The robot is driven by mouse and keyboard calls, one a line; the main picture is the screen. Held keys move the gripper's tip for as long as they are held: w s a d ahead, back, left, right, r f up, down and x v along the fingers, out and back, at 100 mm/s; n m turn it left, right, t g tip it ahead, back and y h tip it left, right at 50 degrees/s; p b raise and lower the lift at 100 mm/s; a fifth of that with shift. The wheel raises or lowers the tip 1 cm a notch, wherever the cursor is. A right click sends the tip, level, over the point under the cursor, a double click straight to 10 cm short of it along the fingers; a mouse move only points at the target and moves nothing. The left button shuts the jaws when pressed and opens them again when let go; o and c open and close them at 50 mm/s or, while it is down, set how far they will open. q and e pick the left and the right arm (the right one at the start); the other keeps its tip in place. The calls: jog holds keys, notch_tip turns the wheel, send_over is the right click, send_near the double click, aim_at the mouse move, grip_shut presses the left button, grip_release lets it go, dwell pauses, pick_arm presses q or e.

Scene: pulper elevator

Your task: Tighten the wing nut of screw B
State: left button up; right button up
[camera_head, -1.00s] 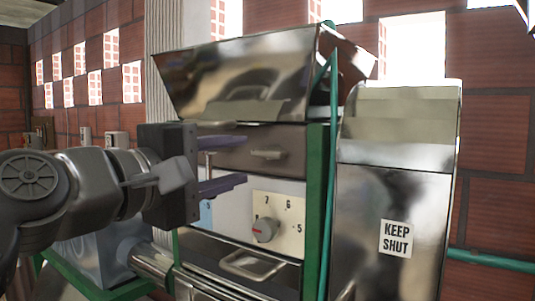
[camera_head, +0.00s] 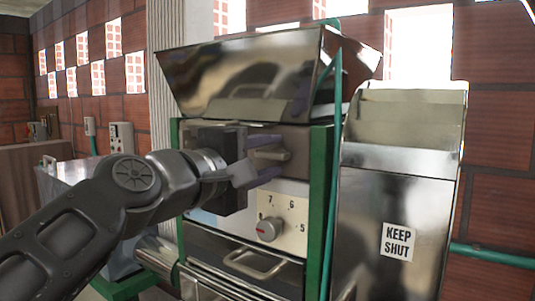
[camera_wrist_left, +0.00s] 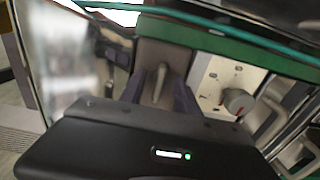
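A grey, bar-shaped piece (camera_head: 281,156), which looks like a wing nut, sits on the brown-grey panel of the machine below its steel hopper. No letter marking it as screw B can be read. My left gripper (camera_head: 262,158) is at this piece, with one purple finger above it and one below. In the left wrist view the piece (camera_wrist_left: 167,78) lies between the two fingers (camera_wrist_left: 162,92), with gaps visible on both sides, so the gripper is open around it. Part of the piece is hidden by the gripper in the head view. My right gripper is not in view.
A dial with a red mark (camera_head: 268,229) sits on a numbered plate just below the gripper. A drawer handle (camera_head: 256,262) is lower down. Green frame posts (camera_head: 319,215) and a steel chute marked KEEP SHUT (camera_head: 398,241) stand to the right.

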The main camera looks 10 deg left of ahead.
pick_arm(q)
jog(key=shift+c, duration=0.2)
grip_shut()
jog(key=shift+f, duration=0.1)
dwell(0.5)
jog(key=m+b, duration=0.1)
jog(key=m, duration=0.2)
jog(key=m+b, duration=0.1)
jog(key=m, duration=0.2)
jog(key=m+b, duration=0.2)
jog(key=m, duration=0.1)
jog(key=shift+f+m, duration=0.25)
jog(key=shift+m, duration=0.15)
jog(key=shift+w+a+m+b, duration=0.1)
jog(key=shift+m+b, duration=0.8)
jog(key=shift+m, duration=1.15)
jog(key=shift+a+m+b, duration=0.1)
jog(key=shift+m+b, duration=0.75)
jog(key=shift+m, duration=1.2)
